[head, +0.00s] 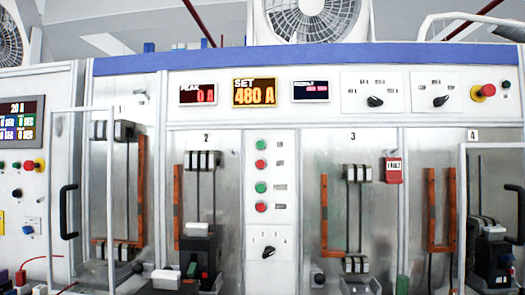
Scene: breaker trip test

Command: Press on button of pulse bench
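The pulse bench (220,140) fills the view, with bays numbered 2, 3 and 4 visible. Its central column holds a vertical row of buttons: an upper green button (261,144), an upper red button (260,164), a lower green button (261,187) and a lower red button (261,206). Small labels stand to their right, too small to read surely. No lamp glow on the buttons can be made out. My gripper is not in view.
A selector knob (268,252) sits below the buttons. Two more knobs and a red emergency stop (484,91) are at upper right. A red fault tag (393,170) hangs by bay 3. Nothing covers the button column.

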